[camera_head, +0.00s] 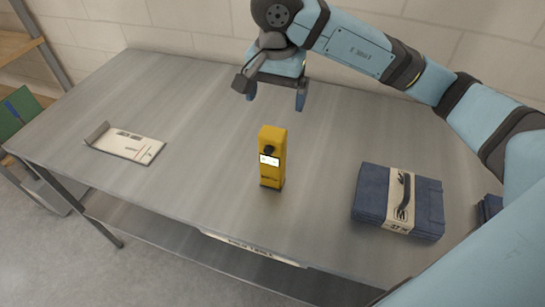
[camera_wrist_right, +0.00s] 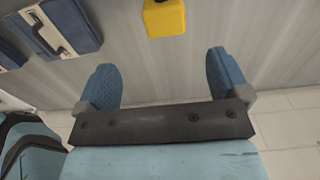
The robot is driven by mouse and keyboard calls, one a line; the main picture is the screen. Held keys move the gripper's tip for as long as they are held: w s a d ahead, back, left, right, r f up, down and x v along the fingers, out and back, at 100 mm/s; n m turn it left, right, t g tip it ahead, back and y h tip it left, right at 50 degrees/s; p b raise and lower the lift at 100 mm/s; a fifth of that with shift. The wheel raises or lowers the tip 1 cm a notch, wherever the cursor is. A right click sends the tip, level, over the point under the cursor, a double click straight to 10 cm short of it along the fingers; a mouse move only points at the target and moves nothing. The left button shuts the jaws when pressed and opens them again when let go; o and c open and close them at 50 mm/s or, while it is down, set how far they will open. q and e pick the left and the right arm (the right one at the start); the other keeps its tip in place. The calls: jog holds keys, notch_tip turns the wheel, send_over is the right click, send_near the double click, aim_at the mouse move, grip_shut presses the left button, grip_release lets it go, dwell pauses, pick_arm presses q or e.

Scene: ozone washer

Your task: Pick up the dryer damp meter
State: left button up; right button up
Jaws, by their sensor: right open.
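The dryer damp meter looks to be the yellow upright device (camera_head: 272,158) with a black knob and a small white display, standing near the middle of the metal table. Its yellow top end also shows at the upper edge of the right wrist view (camera_wrist_right: 164,17). My right gripper (camera_head: 276,98) is above the table behind the meter, fingers pointing down. In the wrist view its two blue fingers (camera_wrist_right: 164,80) are spread apart with nothing between them, and the meter lies beyond the fingertips, apart from them. My left gripper is not in view.
The grey metal table (camera_head: 200,110) has a white card or clipboard (camera_head: 125,145) at left and a folded blue cloth bundle with a paper band (camera_head: 425,207) at right. Another blue item (camera_head: 490,208) is partly hidden by my right arm. A block wall stands behind.

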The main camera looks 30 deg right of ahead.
aim_at(273, 132)
notch_tip(273, 132, down, 8)
jog(key=shift+r+p, duration=0.15)
jog(key=shift+p, duration=0.3)
jog(key=f, duration=0.1)
jog(key=f+p, duration=0.1)
jog(key=f, duration=0.3)
jog(key=shift+w+a, duration=0.1)
jog(key=shift+w, duration=0.2)
jog(key=c, duration=1.4)
